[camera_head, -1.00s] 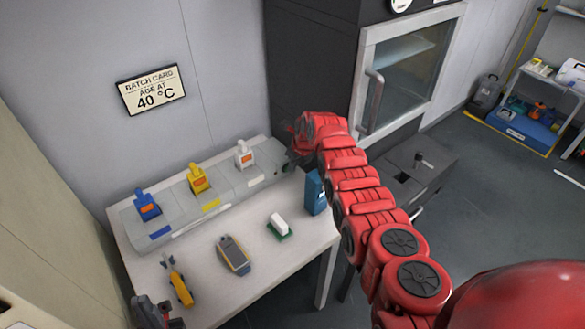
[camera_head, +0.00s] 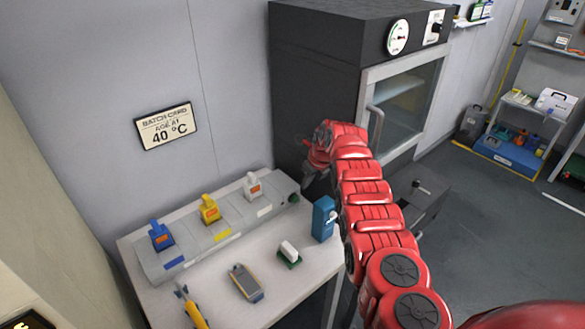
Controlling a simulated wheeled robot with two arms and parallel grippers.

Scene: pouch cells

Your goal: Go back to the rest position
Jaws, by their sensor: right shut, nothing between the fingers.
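My right arm (camera_head: 365,195) reaches up from the lower right, and its gripper (camera_head: 306,184) is at the far right end of the table, beside the grey rack (camera_head: 262,209). The gripper is shut and empty, seen small and partly hidden by its own wrist. The rack bears a blue clamp (camera_head: 160,235), a yellow clamp (camera_head: 210,209) and a white clamp (camera_head: 253,186), with a dark green knob (camera_head: 294,198) at its right end. My left gripper is not in view.
The white table (camera_head: 215,281) holds a blue box (camera_head: 323,219), a white block on a green base (camera_head: 289,254), a handheld meter (camera_head: 246,283) and a yellow tool (camera_head: 192,308). A dark oven (camera_head: 320,75) with a glass door stands behind my arm. Open floor lies to the right.

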